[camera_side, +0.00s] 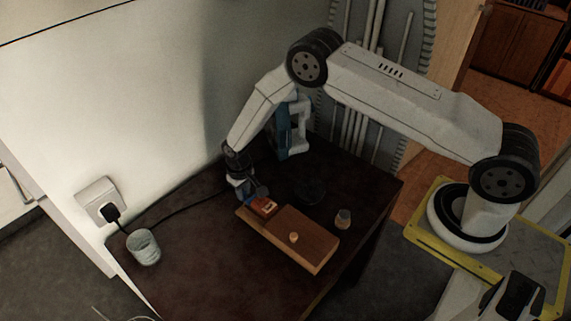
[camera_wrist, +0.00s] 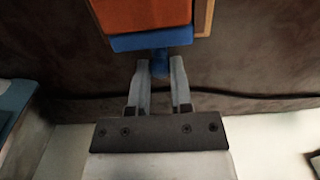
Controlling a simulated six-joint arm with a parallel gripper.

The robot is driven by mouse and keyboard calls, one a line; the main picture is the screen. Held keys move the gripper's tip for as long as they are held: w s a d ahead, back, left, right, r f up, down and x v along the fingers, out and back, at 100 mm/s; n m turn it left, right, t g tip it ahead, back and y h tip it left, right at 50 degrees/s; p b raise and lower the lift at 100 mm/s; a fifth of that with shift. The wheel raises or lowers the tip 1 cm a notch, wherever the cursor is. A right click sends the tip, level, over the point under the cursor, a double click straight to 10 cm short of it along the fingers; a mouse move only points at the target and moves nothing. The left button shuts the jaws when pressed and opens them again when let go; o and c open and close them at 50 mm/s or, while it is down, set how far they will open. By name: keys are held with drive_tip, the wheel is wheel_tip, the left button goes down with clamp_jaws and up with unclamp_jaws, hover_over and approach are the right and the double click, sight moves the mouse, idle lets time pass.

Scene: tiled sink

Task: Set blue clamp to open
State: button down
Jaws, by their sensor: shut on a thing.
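The blue clamp (camera_wrist: 150,42) shows in the wrist view as a blue band along the edge of an orange block (camera_wrist: 140,14), with a rounded blue stub pointing toward my gripper (camera_wrist: 158,68). My gripper's two fingertips are on either side of the stub and shut on it. In the side view, my gripper (camera_side: 243,186) reaches down at the far left end of a wooden board (camera_side: 308,238), beside the orange block (camera_side: 264,206). The clamp shows there as a small blue patch (camera_side: 260,191), partly hidden. I cannot tell whether the clamp is open or closed.
A small light knob (camera_side: 294,238) stands on the board. A small cup (camera_side: 343,218) and a dark round thing (camera_side: 309,189) are behind it. A clear glass (camera_side: 143,247) is at left, near a cable and wall socket (camera_side: 101,200). A blue-and-white object (camera_side: 295,128) stands behind my arm.

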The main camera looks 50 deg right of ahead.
drive_tip(key=shift+w, duration=1.4)
drive_tip(key=c, duration=0.5)
unclamp_jaws()
wheel_tip(320, 180, up, 8)
drive_tip(key=shift+f, duration=0.1)
